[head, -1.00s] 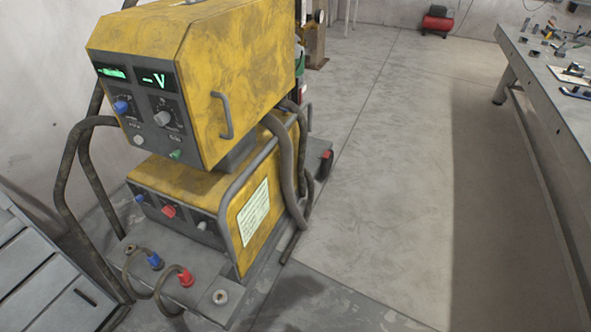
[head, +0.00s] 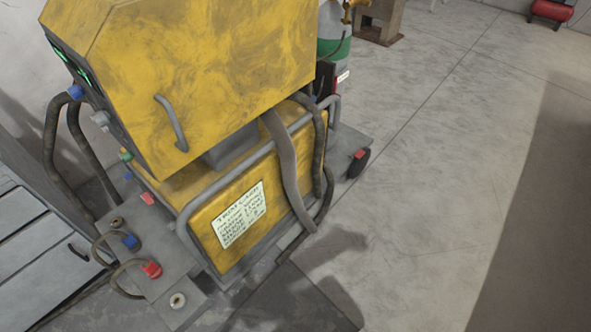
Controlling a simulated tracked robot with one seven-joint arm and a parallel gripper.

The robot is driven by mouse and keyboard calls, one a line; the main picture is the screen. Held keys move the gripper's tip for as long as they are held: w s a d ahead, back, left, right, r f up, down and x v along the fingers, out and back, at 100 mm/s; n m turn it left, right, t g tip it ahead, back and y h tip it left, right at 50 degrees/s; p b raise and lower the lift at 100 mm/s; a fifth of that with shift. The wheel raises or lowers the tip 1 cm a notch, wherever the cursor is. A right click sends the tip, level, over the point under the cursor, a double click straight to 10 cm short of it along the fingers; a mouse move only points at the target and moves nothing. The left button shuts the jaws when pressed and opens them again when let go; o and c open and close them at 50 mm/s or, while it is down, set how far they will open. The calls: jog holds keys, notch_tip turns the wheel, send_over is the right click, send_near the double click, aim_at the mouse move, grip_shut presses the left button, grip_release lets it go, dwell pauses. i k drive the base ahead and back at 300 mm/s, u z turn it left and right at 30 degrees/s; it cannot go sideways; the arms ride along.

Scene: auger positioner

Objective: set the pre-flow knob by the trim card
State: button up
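The yellow welding machine (head: 190,70) stands at the left, its front panel seen edge-on. The trim card (head: 240,215) is a pale sheet with dark handwriting on the side of the lower unit; its top line seems to read "TRIM CARD", the other lines are too small to read surely. On the upper panel, a blue knob (head: 75,92), a grey knob (head: 101,120) and a green knob (head: 125,154) stick out. On the lower unit are a blue knob (head: 128,176) and a red knob (head: 147,198). I cannot tell which is pre-flow. My gripper is not in view.
Blue (head: 130,241) and red (head: 151,269) cable plugs sit on the front ledge. Hoses loop at the front and hang at the right side. A grey slatted cabinet (head: 35,235) stands at left. A gas cylinder (head: 334,45) is behind. Floor at right is clear.

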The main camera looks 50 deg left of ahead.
aim_at(171, 225)
jog(key=z, duration=0.25)
jog(key=i, duration=0.5)
jog(key=u, duration=2.7)
jog(key=i, duration=0.55)
jog(key=u, duration=0.15)
jog(key=k, duration=0.45)
jog(key=u, duration=0.25)
jog(key=i, duration=0.2)
jog(key=u, duration=0.05)
